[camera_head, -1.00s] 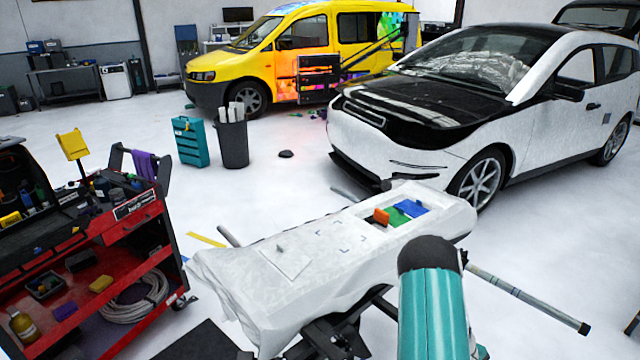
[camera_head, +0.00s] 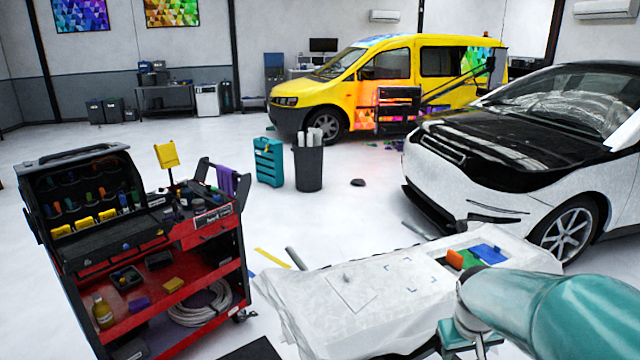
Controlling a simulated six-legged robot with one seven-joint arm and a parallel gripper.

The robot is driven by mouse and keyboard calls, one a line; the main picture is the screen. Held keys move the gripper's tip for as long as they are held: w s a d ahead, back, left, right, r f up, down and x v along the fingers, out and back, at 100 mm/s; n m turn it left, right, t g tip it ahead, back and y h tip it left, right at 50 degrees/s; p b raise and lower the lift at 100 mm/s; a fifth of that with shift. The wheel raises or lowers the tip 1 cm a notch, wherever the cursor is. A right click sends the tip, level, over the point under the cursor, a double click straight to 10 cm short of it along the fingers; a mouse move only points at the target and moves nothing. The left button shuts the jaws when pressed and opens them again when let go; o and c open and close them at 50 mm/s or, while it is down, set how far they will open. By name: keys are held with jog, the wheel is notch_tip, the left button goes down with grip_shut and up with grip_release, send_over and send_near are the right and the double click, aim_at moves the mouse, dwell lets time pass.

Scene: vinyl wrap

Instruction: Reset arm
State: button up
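My teal arm comes in at the lower right of the head view, in front of the white-covered work table. My gripper's fingers do not show, so I cannot see whether they are open or shut. The table (camera_head: 310,312) has a draped white cover with corner marks and a thin square sheet (camera_head: 350,292) on it. At its far right end lie an orange block (camera_head: 455,259), a green piece (camera_head: 469,258) and a blue piece (camera_head: 489,254). My arm hides part of the table's right front.
A red tool cart (camera_head: 215,262) with tools and a cable coil stands at left. A teal toolbox (camera_head: 268,162) and a dark bin (camera_head: 308,168) stand behind. A white car (camera_head: 470,185) is at right, a yellow van (camera_head: 350,85) at the back.

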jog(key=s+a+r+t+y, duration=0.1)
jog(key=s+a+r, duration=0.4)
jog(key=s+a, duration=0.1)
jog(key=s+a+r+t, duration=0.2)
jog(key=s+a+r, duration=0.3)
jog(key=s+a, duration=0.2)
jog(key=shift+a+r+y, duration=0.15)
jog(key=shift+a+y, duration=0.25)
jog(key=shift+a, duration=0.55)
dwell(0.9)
